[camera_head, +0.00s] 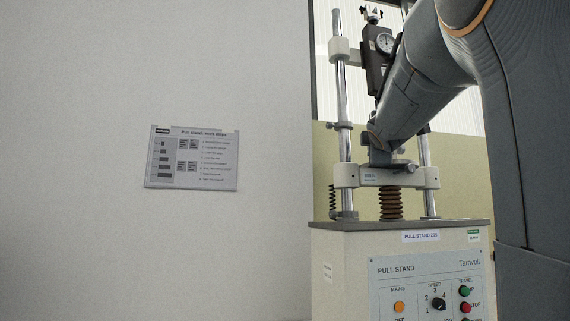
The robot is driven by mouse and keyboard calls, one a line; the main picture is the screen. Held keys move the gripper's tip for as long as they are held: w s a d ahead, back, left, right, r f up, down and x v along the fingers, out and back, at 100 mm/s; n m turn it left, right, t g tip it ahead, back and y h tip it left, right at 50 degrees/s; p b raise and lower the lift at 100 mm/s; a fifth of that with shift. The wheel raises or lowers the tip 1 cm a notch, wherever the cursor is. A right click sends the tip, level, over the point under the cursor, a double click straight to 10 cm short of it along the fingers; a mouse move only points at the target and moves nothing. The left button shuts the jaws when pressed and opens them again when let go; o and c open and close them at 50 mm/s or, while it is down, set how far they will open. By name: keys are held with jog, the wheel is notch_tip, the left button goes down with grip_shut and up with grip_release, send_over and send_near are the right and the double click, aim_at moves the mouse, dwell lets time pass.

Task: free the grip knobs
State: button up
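The pull stand (400,270) stands at the right, with two upright chrome columns and a dial gauge (384,43) mounted up high. A pale crosshead (385,177) spans the columns low down, above a brown bellows (390,204). My arm comes in from the upper right and hides the middle of the stand. My gripper (393,163) is at the arm's end, just above or in front of the crosshead. Its fingers are not clear, and I cannot tell whether it touches anything. I cannot make out the grip knobs; my arm covers the space between gauge and crosshead.
The stand's front panel (425,285) carries an orange lamp (399,307), a black speed dial (438,304), and green and red buttons. A printed work-steps sheet (192,158) hangs on the pale wall at the left. The space left of the stand looks clear.

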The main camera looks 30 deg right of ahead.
dwell(0.5)
jog(key=o, duration=1)
jog(key=shift+o, duration=0.2)
jog(key=p, duration=0.5)
jog(key=shift+r+g+y, duration=0.3)
jog(key=shift+g, duration=0.1)
jog(key=g+p, duration=0.1)
jog(key=p, duration=0.6)
jog(key=n+g+y+p, duration=0.1)
jog(key=p, duration=0.6)
jog(key=r+n+g+y+p, duration=0.1)
jog(key=g+p, duration=0.1)
jog(key=p, duration=0.5)
jog(key=g+p, duration=0.1)
jog(key=p, duration=0.4)
jog(key=n+g+y+p, duration=0.1)
jog(key=p, duration=0.4)
jog(key=shift+w+r+y, duration=0.2)
jog(key=shift+r+y, duration=0.05)
jog(key=shift+y, duration=0.05)
jog(key=g+p, duration=0.1)
jog(key=p, duration=0.3)
jog(key=g+y+p, duration=0.1)
jog(key=g+p, duration=0.1)
jog(key=p, duration=0.2)
jog(key=shift+w+d+r+n, duration=0.1)
jog(key=shift+w+r+n, duration=0.1)
jog(key=shift+n, duration=0.1)
